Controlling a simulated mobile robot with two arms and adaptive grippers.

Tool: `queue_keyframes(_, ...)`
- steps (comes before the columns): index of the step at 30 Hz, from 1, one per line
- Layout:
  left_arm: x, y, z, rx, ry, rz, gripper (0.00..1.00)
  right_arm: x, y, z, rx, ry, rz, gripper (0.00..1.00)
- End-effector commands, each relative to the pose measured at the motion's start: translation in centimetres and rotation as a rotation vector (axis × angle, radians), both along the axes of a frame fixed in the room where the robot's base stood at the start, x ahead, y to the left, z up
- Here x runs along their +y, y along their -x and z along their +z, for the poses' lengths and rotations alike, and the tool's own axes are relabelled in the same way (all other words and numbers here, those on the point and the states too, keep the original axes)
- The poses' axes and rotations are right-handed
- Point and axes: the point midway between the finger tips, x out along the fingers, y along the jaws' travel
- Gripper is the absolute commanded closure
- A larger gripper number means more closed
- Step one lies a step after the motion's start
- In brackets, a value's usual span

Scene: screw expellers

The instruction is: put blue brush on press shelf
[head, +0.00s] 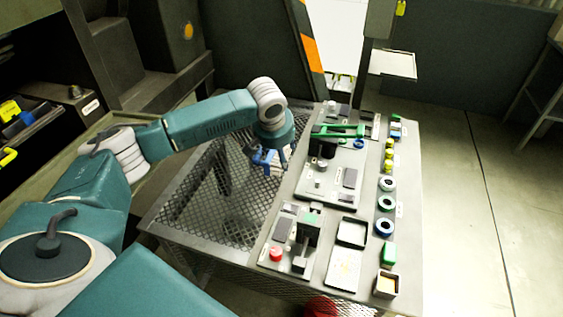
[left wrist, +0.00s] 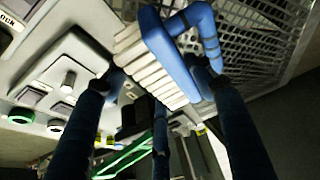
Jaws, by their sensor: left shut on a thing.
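My left gripper (head: 268,163) hangs over the bench between its mesh part and its panels. It is shut on the blue brush (head: 261,157), which is held above the bench top. In the left wrist view the brush (left wrist: 172,50) shows a blue looped handle and a block of pale bristles, with dark fingers on both sides. I cannot tell for sure which surface is the press shelf; a pale flat plate (head: 394,63) juts from a post at the back. My right gripper is not in view.
The bench has dark mesh (head: 215,190) on the left. Its panels carry a green lever (head: 340,131), a red button (head: 276,253) and an empty-looking tray (head: 352,232). The floor (head: 460,200) at right is clear.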

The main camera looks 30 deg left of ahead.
Motion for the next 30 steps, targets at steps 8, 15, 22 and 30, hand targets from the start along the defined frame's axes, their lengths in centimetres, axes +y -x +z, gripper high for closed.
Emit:
queue_keyframes(8,0.0,0.1,-3.8,0.002,0.000,0.000,0.74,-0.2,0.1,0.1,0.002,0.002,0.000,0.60)
queue_keyframes(15,0.0,0.0,-4.0,0.001,0.000,0.000,0.74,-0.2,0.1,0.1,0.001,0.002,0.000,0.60)
queue_keyframes(22,0.0,0.1,-4.3,0.002,-0.001,-0.001,0.35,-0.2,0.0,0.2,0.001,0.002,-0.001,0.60)
queue_keyframes(30,0.0,0.1,-4.3,0.002,-0.001,-0.001,0.26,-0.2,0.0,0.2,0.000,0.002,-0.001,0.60)
